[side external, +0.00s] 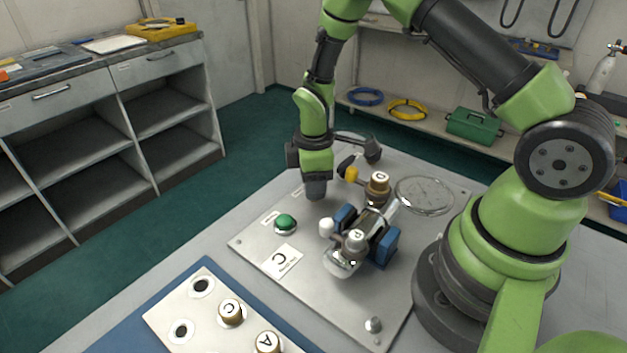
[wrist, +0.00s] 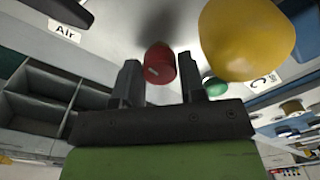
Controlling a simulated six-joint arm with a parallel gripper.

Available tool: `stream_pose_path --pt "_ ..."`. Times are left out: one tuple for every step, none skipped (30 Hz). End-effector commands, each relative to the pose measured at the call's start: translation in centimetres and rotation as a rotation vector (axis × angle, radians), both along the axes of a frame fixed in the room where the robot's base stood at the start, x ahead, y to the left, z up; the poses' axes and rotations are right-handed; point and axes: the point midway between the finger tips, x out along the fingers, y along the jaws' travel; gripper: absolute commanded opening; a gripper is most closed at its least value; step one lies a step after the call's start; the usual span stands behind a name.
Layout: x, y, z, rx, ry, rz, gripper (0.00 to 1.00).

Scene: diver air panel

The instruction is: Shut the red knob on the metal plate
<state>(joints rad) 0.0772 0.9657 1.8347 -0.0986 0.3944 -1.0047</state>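The metal plate (side external: 305,265) lies on the bench. The red knob (wrist: 158,66) shows in the wrist view with a small white mark on its face. The fingers are apart, and I see no clear contact with the knob. In the side external view my gripper (side external: 316,190) points down over the plate's back left part, and the red knob is hidden there.
A yellow knob (wrist: 246,40) looms close to my gripper's right finger. A green knob (side external: 285,223) is in front.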

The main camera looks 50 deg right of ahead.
Motion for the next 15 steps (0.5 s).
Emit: stream_pose_path --pt "0.00 0.00 0.01 0.000 0.000 0.000 0.26" --pt "0.00 0.00 0.01 0.000 0.000 0.000 0.19" --pt "0.00 0.00 0.02 0.000 0.000 0.000 0.10" --pt "0.00 0.00 0.02 0.000 0.000 0.000 0.11" --pt "0.00 0.00 0.02 0.000 0.000 0.000 0.11" --pt "0.00 0.00 0.02 0.000 0.000 -0.001 0.11" --pt "0.00 0.00 0.03 0.000 0.000 -0.002 0.11" --pt "0.00 0.00 0.03 0.000 0.000 -0.003 0.11" --pt "0.00 0.00 0.03 0.000 0.000 -0.007 0.11" --pt "-0.01 0.01 0.03 0.000 0.000 -0.011 0.11" --pt "0.00 0.00 0.03 0.000 0.000 -0.017 0.11" --pt "-0.01 -0.01 0.03 0.000 0.000 -0.026 0.11" --pt "-0.01 -0.01 0.03 0.000 0.000 -0.035 0.11" --pt "-0.01 -0.01 0.03 0.000 0.000 -0.046 0.11" --pt "-0.01 -0.01 0.04 0.000 0.000 -0.063 0.11"
